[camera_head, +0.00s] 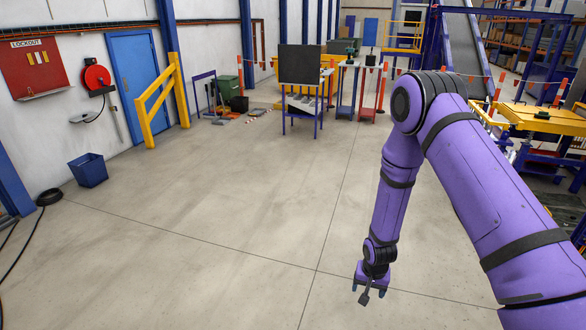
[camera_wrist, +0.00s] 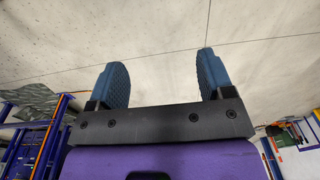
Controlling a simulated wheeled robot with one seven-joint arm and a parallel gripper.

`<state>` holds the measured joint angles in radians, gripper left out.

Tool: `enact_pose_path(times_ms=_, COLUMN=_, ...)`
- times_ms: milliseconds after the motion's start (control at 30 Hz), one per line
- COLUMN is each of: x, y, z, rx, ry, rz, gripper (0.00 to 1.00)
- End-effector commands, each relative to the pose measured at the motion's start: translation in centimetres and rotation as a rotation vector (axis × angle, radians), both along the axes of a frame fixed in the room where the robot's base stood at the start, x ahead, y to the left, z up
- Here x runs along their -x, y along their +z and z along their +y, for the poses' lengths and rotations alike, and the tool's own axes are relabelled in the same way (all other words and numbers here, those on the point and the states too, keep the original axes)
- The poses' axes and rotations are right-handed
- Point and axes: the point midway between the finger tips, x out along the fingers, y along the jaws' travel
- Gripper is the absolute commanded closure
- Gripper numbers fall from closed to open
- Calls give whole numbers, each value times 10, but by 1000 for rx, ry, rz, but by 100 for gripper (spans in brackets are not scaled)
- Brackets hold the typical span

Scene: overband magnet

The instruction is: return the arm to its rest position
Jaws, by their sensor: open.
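My purple arm reaches in from the right in the head view, bends at a high elbow and hangs down over the bare floor. My gripper (camera_head: 368,293) is at its lower end, pointing down, above the concrete. In the wrist view my gripper (camera_wrist: 161,82) shows two blue ribbed fingers set wide apart on a dark bar. It is open, with nothing between the fingers but floor further off. No object touches it.
The concrete floor (camera_head: 220,220) around my gripper is clear. A blue bin (camera_head: 88,170) and a yellow barrier (camera_head: 160,100) stand at the left wall. A small table with a dark board (camera_head: 300,63) stands further back. A yellow-topped bench (camera_head: 545,119) is at the right, behind my arm.

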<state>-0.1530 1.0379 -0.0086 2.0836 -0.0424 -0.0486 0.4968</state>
Motion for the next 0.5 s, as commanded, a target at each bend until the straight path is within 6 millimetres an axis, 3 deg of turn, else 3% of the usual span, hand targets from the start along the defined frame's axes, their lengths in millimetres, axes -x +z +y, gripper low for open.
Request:
enact_pose_path(times_ms=33, x=-8, y=24, z=-1, rx=-1, ry=6, rz=-17, gripper=26)
enact_pose_path(times_ms=233, x=-24, y=106, z=-6, rx=0, ry=34, rz=-55, gripper=26)
enact_pose_path(times_ms=500, x=-24, y=212, z=-16, rx=4, ry=71, rz=-107, gripper=26)
